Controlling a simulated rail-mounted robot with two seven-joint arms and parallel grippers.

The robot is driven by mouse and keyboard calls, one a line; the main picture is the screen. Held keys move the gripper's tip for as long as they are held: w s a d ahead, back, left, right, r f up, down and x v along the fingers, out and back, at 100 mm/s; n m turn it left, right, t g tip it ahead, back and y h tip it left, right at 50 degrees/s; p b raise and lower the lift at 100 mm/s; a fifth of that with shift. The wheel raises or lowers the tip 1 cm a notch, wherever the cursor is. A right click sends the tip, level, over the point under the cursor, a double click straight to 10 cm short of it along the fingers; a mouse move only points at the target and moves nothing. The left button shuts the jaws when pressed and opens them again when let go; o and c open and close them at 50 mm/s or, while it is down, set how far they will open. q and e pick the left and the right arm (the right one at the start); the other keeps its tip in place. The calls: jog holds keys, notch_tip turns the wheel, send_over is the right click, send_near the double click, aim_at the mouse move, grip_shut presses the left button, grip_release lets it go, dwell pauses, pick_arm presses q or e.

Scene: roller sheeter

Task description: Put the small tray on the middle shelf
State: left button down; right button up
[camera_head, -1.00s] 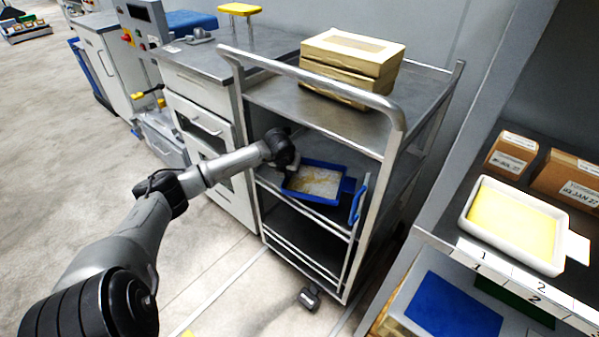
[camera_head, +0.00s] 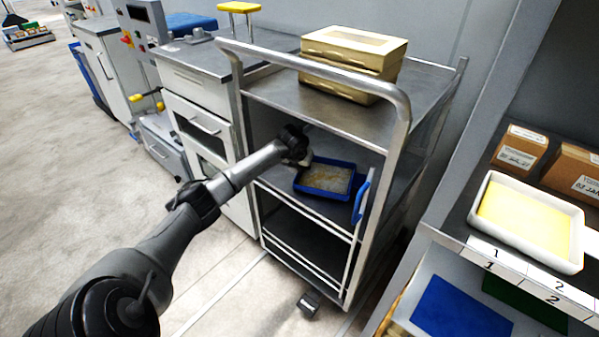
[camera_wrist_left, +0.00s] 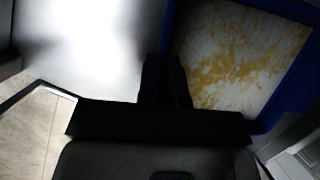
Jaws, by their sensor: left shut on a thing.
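The small tray (camera_head: 326,194) is blue, with a whitish bottom streaked yellow-brown. It is inside the trolley at the middle shelf (camera_head: 283,183), lying about level; whether it rests on the shelf or hovers just above it I cannot tell. My left gripper (camera_head: 303,161) reaches in from the left and is shut on the tray's near left rim. In the left wrist view the closed fingers (camera_wrist_left: 165,78) meet the blue edge of the tray (camera_wrist_left: 290,82), and the gripped spot is dark. My right gripper is not in view.
The trolley's top shelf (camera_head: 280,95) holds cardboard boxes (camera_head: 350,62). Its upright frame and a blue handle (camera_head: 361,198) stand close to the tray. The lower shelf (camera_head: 300,245) looks empty. At right, a rack holds a white tray (camera_head: 528,222) with yellow contents.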

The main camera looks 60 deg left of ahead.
pick_arm(q)
jog(key=shift+f, duration=0.45)
jog(key=shift+r, duration=0.1)
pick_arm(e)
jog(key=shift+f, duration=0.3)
pick_arm(q)
jog(key=c, duration=1.3)
grip_release()
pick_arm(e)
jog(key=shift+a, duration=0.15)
pick_arm(q)
jog(key=p+v, duration=0.3)
jog(key=v, duration=0.3)
jog(key=shift+p, duration=0.3)
jog(key=shift+s+d+r+p, duration=0.1)
jog(key=shift+r+p, duration=0.05)
jog(key=shift+r, duration=0.2)
jog(key=shift+s+d+r+p, duration=0.1)
jog(key=shift+s+r+p, duration=0.05)
jog(key=shift+r, duration=0.15)
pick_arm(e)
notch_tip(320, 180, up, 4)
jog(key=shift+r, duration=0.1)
